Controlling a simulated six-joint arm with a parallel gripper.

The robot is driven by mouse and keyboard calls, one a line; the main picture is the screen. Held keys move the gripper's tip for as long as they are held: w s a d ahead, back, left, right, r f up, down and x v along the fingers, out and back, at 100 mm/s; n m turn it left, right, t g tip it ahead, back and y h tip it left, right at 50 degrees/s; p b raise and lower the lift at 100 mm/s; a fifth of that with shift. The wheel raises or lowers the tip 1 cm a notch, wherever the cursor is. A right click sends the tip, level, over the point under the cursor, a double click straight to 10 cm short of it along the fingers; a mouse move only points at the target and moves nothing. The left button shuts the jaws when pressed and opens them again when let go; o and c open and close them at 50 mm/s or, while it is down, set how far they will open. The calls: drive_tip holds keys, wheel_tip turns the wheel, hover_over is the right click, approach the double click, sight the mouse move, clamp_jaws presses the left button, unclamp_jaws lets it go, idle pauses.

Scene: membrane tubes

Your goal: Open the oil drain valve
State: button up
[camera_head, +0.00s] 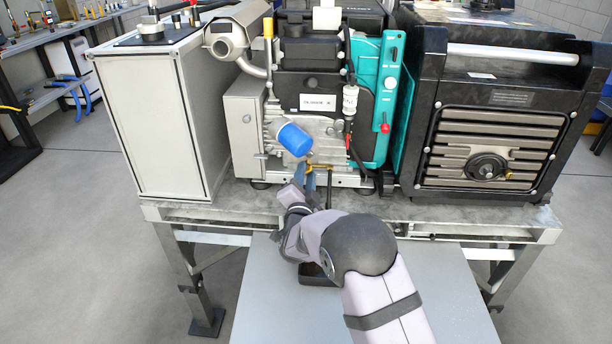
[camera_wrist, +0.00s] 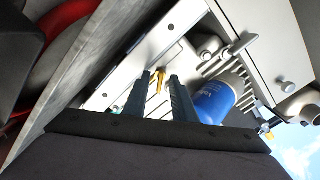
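The oil drain valve shows as a small brass fitting (camera_head: 321,167) low on the front of the engine, just below the blue oil filter (camera_head: 294,139). In the wrist view a brass piece of it (camera_wrist: 161,80) lies between my fingertips. My gripper (camera_head: 316,182) is at the valve, with its fingers pointing at the engine. In the wrist view my gripper (camera_wrist: 160,76) has its two blue-grey fingers apart, with a gap around the brass piece. Whether either finger touches it cannot be told. The fingers partly hide the valve in the head view.
The blue filter (camera_wrist: 214,103) is close to the right finger in the wrist view. A grey cabinet (camera_head: 150,120) stands left of the engine and a black generator (camera_head: 495,110) right. The metal bench edge (camera_head: 470,222) runs below the engine.

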drive_tip(key=s, duration=0.7)
drive_tip(key=shift+s+b, duration=0.2)
drive_tip(key=shift+b, duration=0.25)
drive_tip(key=a+m+h+b, duration=0.1)
drive_tip(key=b, duration=0.1)
drive_tip(key=w+a+f+t+h+b, duration=0.1)
drive_tip(key=h+b, duration=0.1)
drive_tip(key=shift+f+m+t, duration=0.25)
drive_tip(key=shift+m+t, duration=0.05)
drive_tip(key=shift+m, duration=0.1)
drive_tip(key=shift+w+d+r+m+h+b, duration=0.2)
drive_tip(key=shift+w+m+h+b, duration=0.25)
drive_tip(key=shift+w, duration=0.5)
drive_tip(key=shift+w+d+r+m+h+b, duration=0.15)
drive_tip(key=shift+w+d+m+h+b, duration=0.15)
drive_tip(key=shift+w+h, duration=0.55)
drive_tip(key=shift+w+d+r+m+h+b, duration=0.2)
drive_tip(key=shift+w+m+h, duration=0.25)
drive_tip(key=shift+w, duration=0.65)
